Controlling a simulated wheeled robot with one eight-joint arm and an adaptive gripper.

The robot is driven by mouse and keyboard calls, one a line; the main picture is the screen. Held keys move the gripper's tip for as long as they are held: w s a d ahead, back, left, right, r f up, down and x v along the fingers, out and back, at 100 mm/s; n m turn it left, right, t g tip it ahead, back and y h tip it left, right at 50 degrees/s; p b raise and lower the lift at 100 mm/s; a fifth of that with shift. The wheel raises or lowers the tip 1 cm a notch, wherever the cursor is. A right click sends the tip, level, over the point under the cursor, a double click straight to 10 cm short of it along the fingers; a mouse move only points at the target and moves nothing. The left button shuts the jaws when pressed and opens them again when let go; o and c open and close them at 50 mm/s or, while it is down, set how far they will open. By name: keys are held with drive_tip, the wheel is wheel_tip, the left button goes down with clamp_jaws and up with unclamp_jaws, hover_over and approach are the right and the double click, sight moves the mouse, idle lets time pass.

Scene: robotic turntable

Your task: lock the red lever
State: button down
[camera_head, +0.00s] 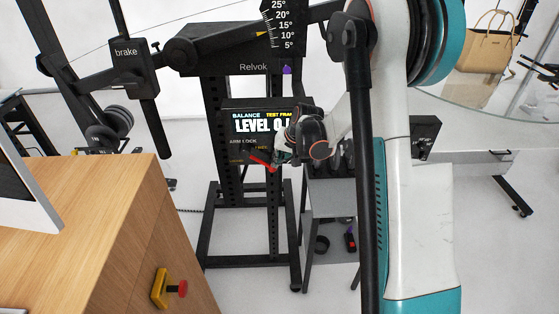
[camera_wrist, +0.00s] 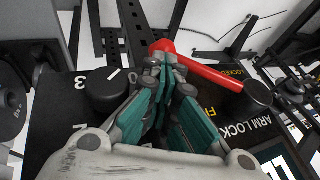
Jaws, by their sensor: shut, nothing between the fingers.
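The red lever (camera_head: 262,162) sticks out from the front of the black test frame, below the ARM LOCK label (camera_head: 243,142). In the wrist view the red lever (camera_wrist: 208,73) runs from a round red end, at the fingertips, to a black pivot (camera_wrist: 257,95). The arm lock panel reads LOCKED (camera_wrist: 236,72) on one side of the lever and has a partly hidden yellow word on the other. My gripper (camera_head: 277,161) is shut and empty, its fingertips (camera_wrist: 165,62) right beside the lever's round end. I cannot tell whether they touch it.
A black knob (camera_wrist: 109,92) stands left of my fingers in the wrist view. A lit display (camera_head: 262,123) sits above the lever. A brake block (camera_head: 128,62) hangs at the upper left. A wooden cabinet (camera_head: 115,225) fills the lower left. Open floor lies between.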

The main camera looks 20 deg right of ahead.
drive_tip(key=a+f+b, duration=0.1)
drive_tip(key=f+b, duration=0.1)
drive_tip(key=f, duration=0.1)
drive_tip(key=w+a+f+b, duration=0.1)
drive_tip(key=f, duration=0.1)
drive_tip(key=shift+w+a, duration=0.1)
drive_tip(key=shift+a, duration=0.2)
drive_tip(key=shift+w+a+f+b, duration=0.4)
drive_tip(key=shift+a+f, duration=0.2)
drive_tip(key=shift+a, duration=0.2)
drive_tip(key=shift+w+a+f+b, duration=0.35)
drive_tip(key=shift+a+f, duration=0.25)
drive_tip(key=shift+a, duration=0.3)
drive_tip(key=s+d+r+p, duration=0.3)
drive_tip(key=s+d+r, duration=0.2)
drive_tip(key=s+d, duration=0.3)
drive_tip(key=shift+s+d+r+p, duration=0.25)
drive_tip(key=shift+d+r+p, duration=0.15)
drive_tip(key=shift+d, duration=0.4)
